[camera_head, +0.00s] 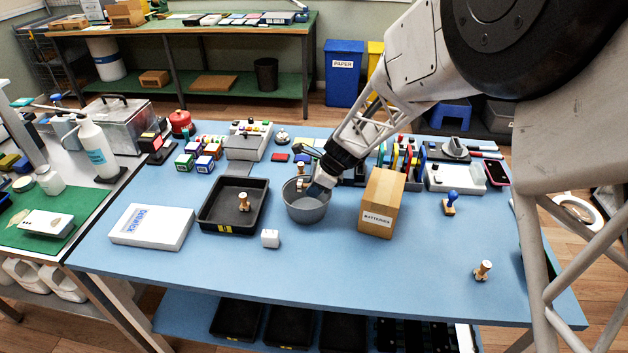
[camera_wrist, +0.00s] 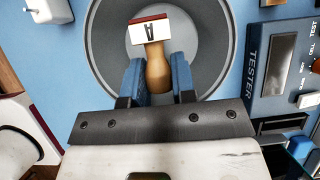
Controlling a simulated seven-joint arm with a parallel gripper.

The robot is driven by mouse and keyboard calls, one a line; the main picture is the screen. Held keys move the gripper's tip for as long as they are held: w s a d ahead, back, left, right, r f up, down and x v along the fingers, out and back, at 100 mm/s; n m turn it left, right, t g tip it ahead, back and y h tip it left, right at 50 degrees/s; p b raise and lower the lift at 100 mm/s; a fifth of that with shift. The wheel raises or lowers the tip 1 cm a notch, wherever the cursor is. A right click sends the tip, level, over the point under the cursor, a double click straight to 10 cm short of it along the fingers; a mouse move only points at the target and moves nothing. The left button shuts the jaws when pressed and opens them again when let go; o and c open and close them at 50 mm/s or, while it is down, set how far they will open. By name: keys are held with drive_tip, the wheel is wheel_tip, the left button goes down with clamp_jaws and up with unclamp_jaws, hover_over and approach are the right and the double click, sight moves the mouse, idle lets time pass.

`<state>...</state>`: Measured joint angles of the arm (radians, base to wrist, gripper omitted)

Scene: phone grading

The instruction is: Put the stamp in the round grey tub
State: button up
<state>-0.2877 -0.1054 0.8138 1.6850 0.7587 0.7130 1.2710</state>
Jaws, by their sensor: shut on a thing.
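A wooden stamp (camera_wrist: 158,68) with a red-edged white end marked A is held by its handle between the blue fingers of my gripper (camera_wrist: 157,80). The round grey tub (camera_head: 307,212) stands on the blue table; in the wrist view its rim (camera_wrist: 98,62) surrounds the stamp. In the head view my gripper (camera_head: 319,187) is at the tub's mouth, and the fingertips are partly hidden. I cannot tell whether the stamp touches the tub. Another wooden stamp (camera_head: 244,202) stands in the black tray, and one (camera_head: 483,270) stands at the table's front right.
The black tray (camera_head: 212,222) is left of the tub, and a cardboard batteries box (camera_head: 379,207) is close on its right. A white cube (camera_head: 270,238) sits in front. A blue stamp (camera_head: 450,203) stands farther right. The front of the table is mostly clear.

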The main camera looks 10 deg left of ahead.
drive_tip(key=shift+f, duration=1.25)
drive_tip(key=o, duration=1)
drive_tip(key=shift+r, duration=3.5)
